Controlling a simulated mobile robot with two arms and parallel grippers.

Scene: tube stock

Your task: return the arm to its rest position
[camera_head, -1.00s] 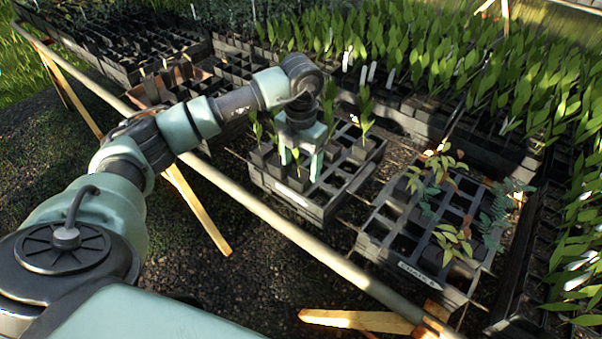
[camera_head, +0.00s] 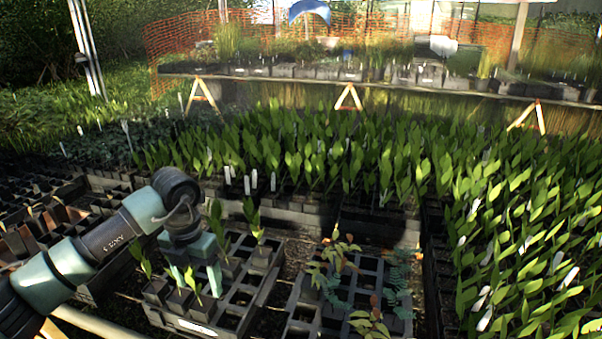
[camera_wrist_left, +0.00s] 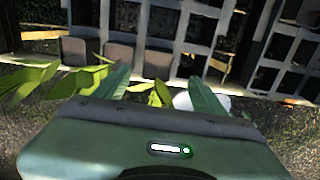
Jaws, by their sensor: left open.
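My left gripper (camera_head: 197,277) is open, pointing down over the near-left part of a black cell tray (camera_head: 228,318). In the left wrist view its two fingers (camera_wrist_left: 160,92) are apart, with green leaves beside and beyond them. A small leafy seedling (camera_head: 193,281) shows by the fingertips in the head view; I cannot tell whether they touch it. Other seedlings (camera_head: 253,218) stand in the same tray, beside and behind the gripper. My left arm reaches in from the lower left. My right gripper is not in view.
A second tray with reddish-leaved plants (camera_head: 332,262) stands to the right. Dense rows of green seedlings (camera_head: 330,155) fill the back and right. Mostly empty dark trays (camera_head: 40,205) lie at the left. A raised bench (camera_head: 400,78) with pots stands far behind.

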